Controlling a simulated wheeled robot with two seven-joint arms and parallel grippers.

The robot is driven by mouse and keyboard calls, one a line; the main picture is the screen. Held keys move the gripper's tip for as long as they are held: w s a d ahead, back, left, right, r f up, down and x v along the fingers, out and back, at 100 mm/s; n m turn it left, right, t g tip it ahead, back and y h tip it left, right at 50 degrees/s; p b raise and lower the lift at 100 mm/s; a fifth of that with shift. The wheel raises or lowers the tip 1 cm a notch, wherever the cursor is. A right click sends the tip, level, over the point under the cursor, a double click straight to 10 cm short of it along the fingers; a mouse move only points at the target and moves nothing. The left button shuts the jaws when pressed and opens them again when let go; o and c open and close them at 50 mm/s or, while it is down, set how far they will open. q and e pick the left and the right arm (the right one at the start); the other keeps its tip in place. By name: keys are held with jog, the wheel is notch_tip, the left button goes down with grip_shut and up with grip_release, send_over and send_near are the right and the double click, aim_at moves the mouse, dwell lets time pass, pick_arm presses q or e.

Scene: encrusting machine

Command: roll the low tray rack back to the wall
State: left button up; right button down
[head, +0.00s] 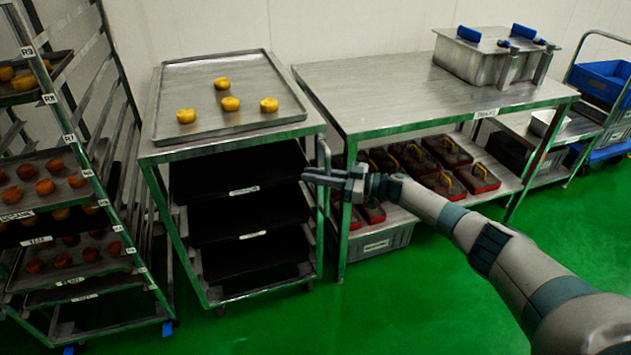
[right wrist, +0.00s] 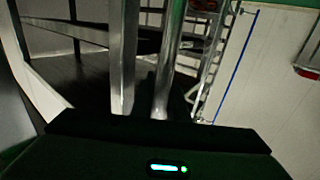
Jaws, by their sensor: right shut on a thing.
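The low tray rack (head: 180,230) stands left of the middle in the head view, upright on castors. It has a steel top and several black trays (head: 240,190) on its shelves. A steel upright handle bar (head: 324,155) runs at its right front corner. My right gripper (head: 308,176) is shut on this bar, reaching in from the right. In the right wrist view the shiny bar (right wrist: 163,70) rises from between the dark jaws, beside a rack post (right wrist: 125,60). My left gripper is not in view.
A sheet tray (head: 240,65) with several yellow buns lies on the rack's top. A tall bun rack (head: 70,140) stands close on the left, a steel table (head: 400,90) close on the right. The white wall is behind. Green floor (head: 400,310) in front is clear.

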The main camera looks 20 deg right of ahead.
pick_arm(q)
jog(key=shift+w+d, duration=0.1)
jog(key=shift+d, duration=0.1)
pick_arm(e)
jog(key=shift+w+d+r, duration=0.15)
jog(key=shift+w+r, duration=0.05)
jog(key=c, duration=2)
grip_release()
jog(key=shift+w+f, duration=0.15)
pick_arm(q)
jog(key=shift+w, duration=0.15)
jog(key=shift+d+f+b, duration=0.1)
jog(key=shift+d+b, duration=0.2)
pick_arm(e)
jog(key=v, duration=1.7)
